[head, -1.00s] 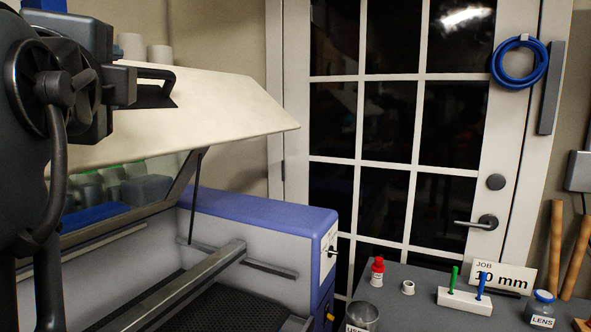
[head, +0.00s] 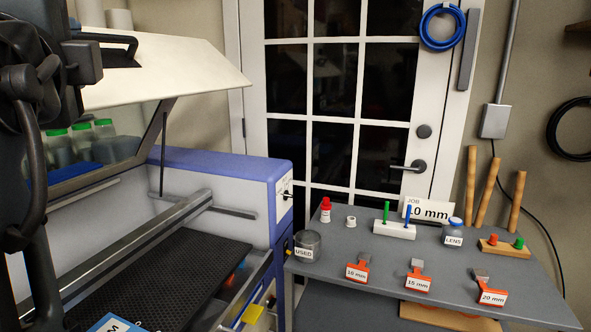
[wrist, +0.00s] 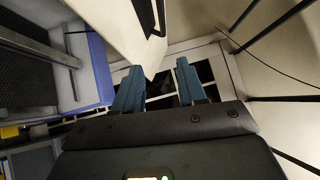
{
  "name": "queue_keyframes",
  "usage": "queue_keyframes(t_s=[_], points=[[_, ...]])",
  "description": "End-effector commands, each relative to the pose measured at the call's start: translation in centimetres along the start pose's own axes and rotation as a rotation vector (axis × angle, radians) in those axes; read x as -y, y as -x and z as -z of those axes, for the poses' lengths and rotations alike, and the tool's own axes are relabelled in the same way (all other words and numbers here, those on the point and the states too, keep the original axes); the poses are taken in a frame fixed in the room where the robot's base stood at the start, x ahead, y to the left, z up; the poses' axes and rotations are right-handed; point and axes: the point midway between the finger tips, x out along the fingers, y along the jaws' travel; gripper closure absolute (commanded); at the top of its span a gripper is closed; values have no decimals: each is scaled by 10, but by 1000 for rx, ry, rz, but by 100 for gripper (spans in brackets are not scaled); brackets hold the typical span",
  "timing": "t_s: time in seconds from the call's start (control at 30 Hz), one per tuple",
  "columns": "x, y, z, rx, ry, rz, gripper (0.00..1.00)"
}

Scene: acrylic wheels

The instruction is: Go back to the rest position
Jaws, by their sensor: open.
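My gripper (wrist: 156,88) shows in the wrist view with its two blue fingers apart and nothing between them. Beyond the fingers are the raised pale lid (wrist: 128,35) of the machine and the glazed door (wrist: 195,75). In the head view my dark arm fills the left edge, close in front of the raised lid (head: 165,65); the fingers do not show there.
The laser machine (head: 215,190) stands open at left, its black honeycomb bed (head: 130,275) visible. A grey table (head: 400,262) at right holds a USED cup (head: 308,246), several orange-based labelled holders, a LENS jar (head: 453,233) and a JOB sign (head: 428,210). The glazed door (head: 335,100) is behind.

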Motion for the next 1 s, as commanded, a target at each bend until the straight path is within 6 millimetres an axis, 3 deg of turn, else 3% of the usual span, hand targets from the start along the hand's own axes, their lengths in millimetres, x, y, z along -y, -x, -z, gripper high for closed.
queue_keyframes(t_s=[0.37,0.57,0.77,1.0], points=[[-62,5,41,-19,193,-3,59],[-121,20,85,-34,376,-22,59],[-195,56,146,-41,612,-59,59],[-269,122,212,-36,860,-121,59]])
